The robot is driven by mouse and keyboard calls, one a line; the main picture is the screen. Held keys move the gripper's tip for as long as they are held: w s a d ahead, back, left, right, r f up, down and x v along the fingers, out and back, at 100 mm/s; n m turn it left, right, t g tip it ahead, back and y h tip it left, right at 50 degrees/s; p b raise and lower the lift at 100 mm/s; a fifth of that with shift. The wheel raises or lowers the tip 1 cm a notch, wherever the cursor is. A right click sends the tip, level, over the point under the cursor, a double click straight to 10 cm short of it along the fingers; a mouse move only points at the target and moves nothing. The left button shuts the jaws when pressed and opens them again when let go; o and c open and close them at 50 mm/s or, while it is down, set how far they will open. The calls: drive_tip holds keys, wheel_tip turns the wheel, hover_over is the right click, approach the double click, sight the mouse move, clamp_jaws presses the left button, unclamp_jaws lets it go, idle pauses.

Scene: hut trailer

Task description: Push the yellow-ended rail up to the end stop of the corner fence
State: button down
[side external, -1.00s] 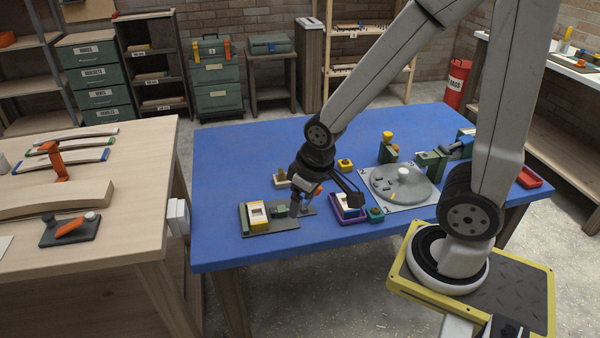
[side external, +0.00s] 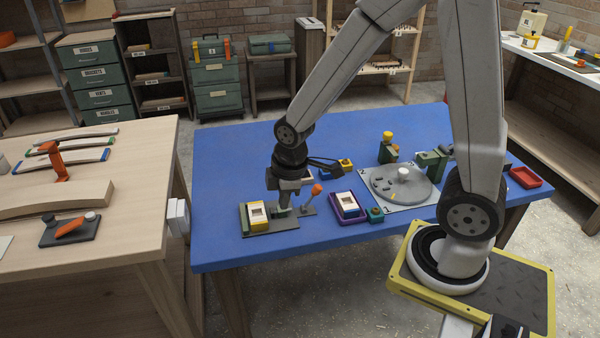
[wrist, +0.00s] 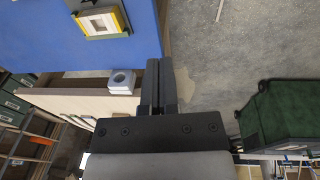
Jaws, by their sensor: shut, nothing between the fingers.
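My gripper (side external: 284,207) points down over the grey-green plate (side external: 262,231) at the near left of the blue table. Its fingers are shut and empty in the wrist view (wrist: 163,82). A yellow-framed block (side external: 257,214) sits on the plate just left of the fingertips. A small green block (side external: 285,213) is at the fingertips; I cannot tell whether they touch it. An orange-knobbed lever (side external: 316,189) stands right of the gripper.
A purple tray (side external: 349,217) with a white-topped block and a grey turntable (side external: 405,181) stand to the right. A red tray (side external: 525,177) lies at the far right. A wooden bench (side external: 130,198) with curved pieces is at the left. The blue table's back left (side external: 235,150) is clear.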

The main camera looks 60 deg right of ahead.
wheel_tip(320, 180, down, 2)
drive_tip(key=w+n, duration=0.3)
drive_tip(key=n, duration=0.2)
drive_tip(key=n+g, duration=0.2)
drive_tip(key=n, duration=1.1)
hover_over(260, 237)
drive_tip(key=s+a, duration=0.3)
wheel_tip(260, 237, down, 6)
drive_tip(key=shift+d+r, duration=0.15)
wheel_tip(260, 237, down, 10)
drive_tip(key=shift+w+d, duration=0.75)
drive_tip(key=shift+w, duration=0.05)
drive_tip(key=shift+w+d, duration=0.7)
